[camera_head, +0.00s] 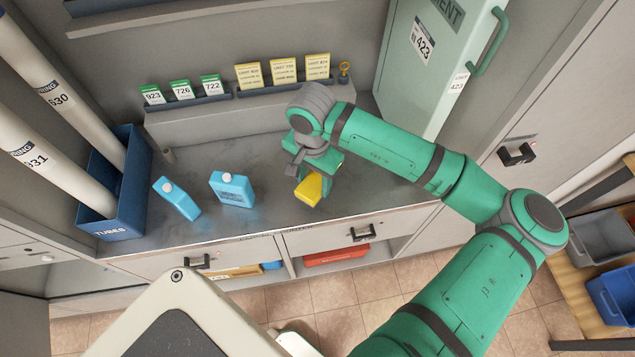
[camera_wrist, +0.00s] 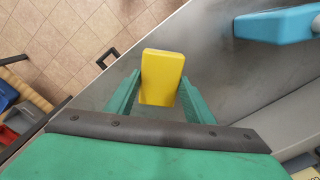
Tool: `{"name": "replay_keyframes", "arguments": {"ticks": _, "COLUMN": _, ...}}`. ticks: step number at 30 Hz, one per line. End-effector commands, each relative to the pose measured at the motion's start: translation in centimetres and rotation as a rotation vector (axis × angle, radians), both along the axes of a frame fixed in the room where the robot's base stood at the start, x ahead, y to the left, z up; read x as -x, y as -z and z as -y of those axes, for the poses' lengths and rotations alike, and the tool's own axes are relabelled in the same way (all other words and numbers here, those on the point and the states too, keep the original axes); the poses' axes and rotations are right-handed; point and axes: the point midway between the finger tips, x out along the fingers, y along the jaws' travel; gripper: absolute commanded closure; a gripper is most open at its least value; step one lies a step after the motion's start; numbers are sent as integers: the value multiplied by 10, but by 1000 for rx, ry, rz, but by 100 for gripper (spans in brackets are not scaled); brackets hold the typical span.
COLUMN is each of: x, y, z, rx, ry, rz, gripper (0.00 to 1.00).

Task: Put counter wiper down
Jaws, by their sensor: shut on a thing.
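The counter wiper is a yellow block (camera_head: 309,189) at the right part of the grey counter (camera_head: 262,218), close to the front edge. My gripper (camera_head: 318,178) points down over it and is shut on it. In the wrist view the yellow wiper (camera_wrist: 162,77) stands out between the two green fingers (camera_wrist: 158,95).
Two blue bottles, one lying tilted (camera_head: 177,199) and one beside it (camera_head: 232,188), are left of my gripper. A blue tube bin (camera_head: 115,205) stands at far left. Card racks (camera_head: 195,101) line the back ledge. A green cabinet (camera_head: 432,60) stands at back right.

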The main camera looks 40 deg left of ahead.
Motion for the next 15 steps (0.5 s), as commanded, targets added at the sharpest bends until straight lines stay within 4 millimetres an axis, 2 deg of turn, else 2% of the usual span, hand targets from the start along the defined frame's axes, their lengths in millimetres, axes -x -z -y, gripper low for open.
{"name": "replay_keyframes", "arguments": {"ticks": 4, "x": -13, "y": 17, "z": -5, "rx": -1, "ry": 1, "rz": -2, "gripper": 70}}
{"name": "replay_keyframes", "arguments": {"ticks": 11, "x": -22, "y": 28, "z": -8, "rx": -1, "ry": 0, "rz": -1, "gripper": 70}}
{"name": "replay_keyframes", "arguments": {"ticks": 15, "x": -26, "y": 44, "z": -9, "rx": 0, "ry": 1, "rz": -3, "gripper": 70}}
